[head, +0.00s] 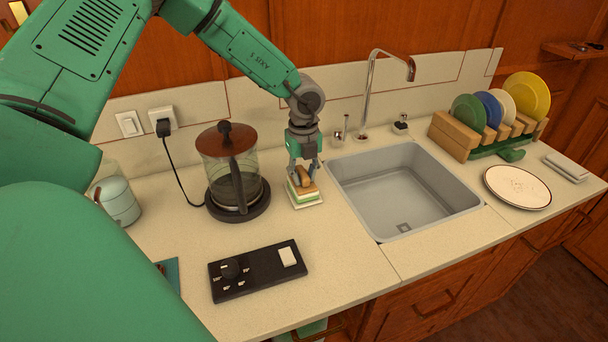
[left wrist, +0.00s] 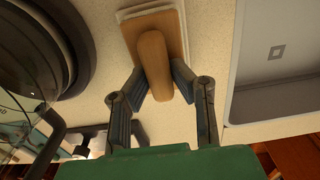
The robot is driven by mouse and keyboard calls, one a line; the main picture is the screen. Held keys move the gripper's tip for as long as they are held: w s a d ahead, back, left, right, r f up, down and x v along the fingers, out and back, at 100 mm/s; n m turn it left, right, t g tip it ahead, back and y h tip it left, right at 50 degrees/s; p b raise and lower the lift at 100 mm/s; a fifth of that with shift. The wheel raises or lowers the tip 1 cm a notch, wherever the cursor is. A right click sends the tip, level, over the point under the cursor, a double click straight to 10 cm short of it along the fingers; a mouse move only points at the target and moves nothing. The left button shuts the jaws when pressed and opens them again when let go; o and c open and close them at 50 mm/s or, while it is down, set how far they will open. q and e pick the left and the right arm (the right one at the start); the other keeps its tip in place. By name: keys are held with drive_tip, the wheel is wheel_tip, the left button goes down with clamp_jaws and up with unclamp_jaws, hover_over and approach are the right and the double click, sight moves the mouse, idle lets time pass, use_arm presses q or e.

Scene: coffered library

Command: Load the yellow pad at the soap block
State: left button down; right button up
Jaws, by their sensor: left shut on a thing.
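The yellow pad (head: 302,187) has a rounded wooden handle (left wrist: 154,62) on top. My left gripper (head: 303,172) points down from above and is shut on this handle; both fingers flank it in the left wrist view. The pad sits over the pale green soap block (head: 307,196), which is on a small white dish (head: 308,205) between the coffee press and the sink. Pad and block look touching, though the fingers and handle hide part of the contact. My right gripper is in neither view.
A glass coffee press (head: 232,175) stands close on the left. The grey sink (head: 400,185) is close on the right. A black control panel (head: 259,271) lies in front. A dish rack with plates (head: 480,135) and a white plate (head: 517,187) are farther right.

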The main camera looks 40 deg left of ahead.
sight(304, 173)
use_arm(q)
drive_tip(key=shift+s, duration=0.1)
drive_tip(key=shift+r+p, duration=0.85)
drive_tip(key=shift+p, duration=0.1)
drive_tip(key=shift+r+p, duration=2.3)
drive_tip(key=shift+r, duration=0.3)
drive_tip(key=shift+r, duration=0.1)
